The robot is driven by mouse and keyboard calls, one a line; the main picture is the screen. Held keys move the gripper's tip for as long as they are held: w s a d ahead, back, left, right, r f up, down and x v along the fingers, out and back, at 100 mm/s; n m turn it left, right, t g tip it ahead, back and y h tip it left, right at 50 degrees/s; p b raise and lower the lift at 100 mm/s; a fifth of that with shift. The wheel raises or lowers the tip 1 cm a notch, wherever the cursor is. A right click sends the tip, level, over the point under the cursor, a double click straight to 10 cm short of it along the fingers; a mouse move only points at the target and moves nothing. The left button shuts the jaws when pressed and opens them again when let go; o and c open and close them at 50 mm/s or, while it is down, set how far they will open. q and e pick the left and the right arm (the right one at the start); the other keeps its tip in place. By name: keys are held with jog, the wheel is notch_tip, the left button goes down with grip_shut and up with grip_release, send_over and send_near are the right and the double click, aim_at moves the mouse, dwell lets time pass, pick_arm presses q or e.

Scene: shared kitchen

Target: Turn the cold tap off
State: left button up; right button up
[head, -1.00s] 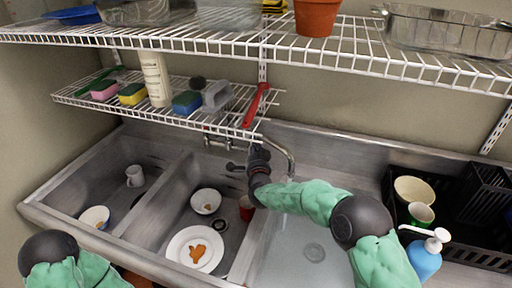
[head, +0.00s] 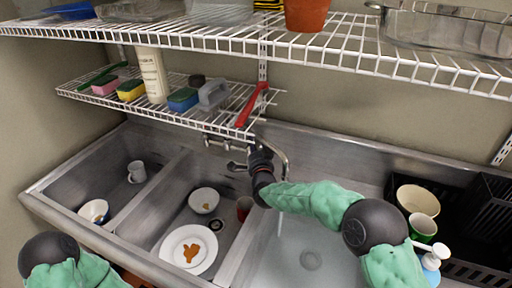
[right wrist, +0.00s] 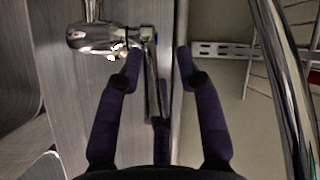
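The chrome tap is on the back wall of the sink, with its body (head: 222,142) and a lever (head: 236,166) left of my right gripper. Its curved spout (head: 284,158) is to the right, and a thin stream of water (head: 280,226) falls into the right basin. My right gripper (head: 258,156) is at the tap. In the right wrist view its fingers (right wrist: 158,62) are apart, with a chrome tap handle (right wrist: 151,72) between them, close to the left finger. Which handle is the cold one I cannot tell. My left gripper is outside the view.
A wire shelf (head: 180,118) with sponges, a bottle and a red-handled tool hangs just above the tap. The basins hold a white plate (head: 172,246), a bowl (head: 204,200) and cups.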

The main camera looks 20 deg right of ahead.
jog(key=shift+s+f, duration=0.1)
jog(key=shift+f, duration=0.1)
jog(key=shift+s+a, duration=0.1)
jog(key=shift+s, duration=0.1)
jog(key=s+a, duration=0.1)
jog(key=s, duration=1)
jog(key=shift+s+a, duration=0.2)
